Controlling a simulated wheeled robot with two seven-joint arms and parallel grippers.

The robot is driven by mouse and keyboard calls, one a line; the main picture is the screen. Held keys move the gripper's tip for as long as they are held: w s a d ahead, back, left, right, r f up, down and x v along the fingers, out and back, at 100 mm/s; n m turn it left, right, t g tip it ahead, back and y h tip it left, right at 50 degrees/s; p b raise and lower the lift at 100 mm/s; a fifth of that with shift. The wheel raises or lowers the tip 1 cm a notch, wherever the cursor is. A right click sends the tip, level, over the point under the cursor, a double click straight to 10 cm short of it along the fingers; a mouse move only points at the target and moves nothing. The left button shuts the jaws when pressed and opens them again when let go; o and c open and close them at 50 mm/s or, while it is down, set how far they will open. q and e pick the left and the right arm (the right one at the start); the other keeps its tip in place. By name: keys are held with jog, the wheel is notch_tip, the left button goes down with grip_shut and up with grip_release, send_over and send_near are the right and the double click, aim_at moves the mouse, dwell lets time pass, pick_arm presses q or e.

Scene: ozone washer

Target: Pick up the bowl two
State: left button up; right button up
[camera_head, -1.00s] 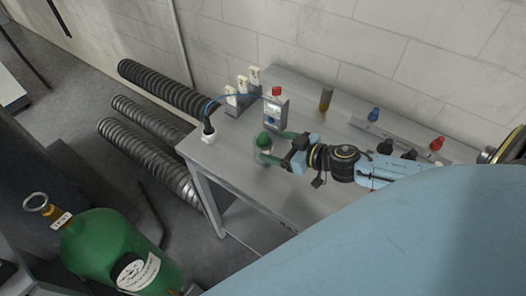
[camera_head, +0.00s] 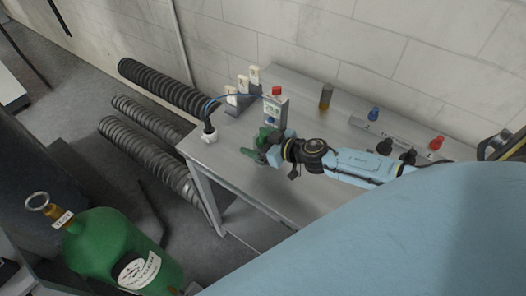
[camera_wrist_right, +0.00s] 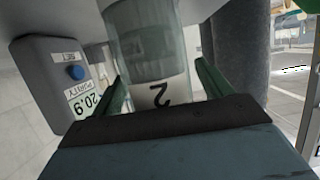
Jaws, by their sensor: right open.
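A clear glass container with a white label marked "2" (camera_wrist_right: 160,92) stands between the two green fingers of my right gripper in the right wrist view. The number appears upside down there. My right gripper (camera_head: 258,146) is open, one finger on each side of the container, near the left end of the grey table. It also shows in the right wrist view (camera_wrist_right: 165,85). In the head view the gripper hides most of the container. I cannot tell whether the fingers touch it. My left gripper is out of view.
A grey meter box with a red top (camera_head: 277,108) stands close behind the right gripper; its face reads 20.9 in the wrist view (camera_wrist_right: 62,85). Numbered white pieces (camera_head: 243,88), a brown vial (camera_head: 326,96) and a rail with coloured knobs (camera_head: 392,130) share the table (camera_head: 215,155).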

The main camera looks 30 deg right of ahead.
jog(key=c, duration=1.2)
jog(key=shift+o, duration=0.2)
jog(key=shift+r, duration=0.1)
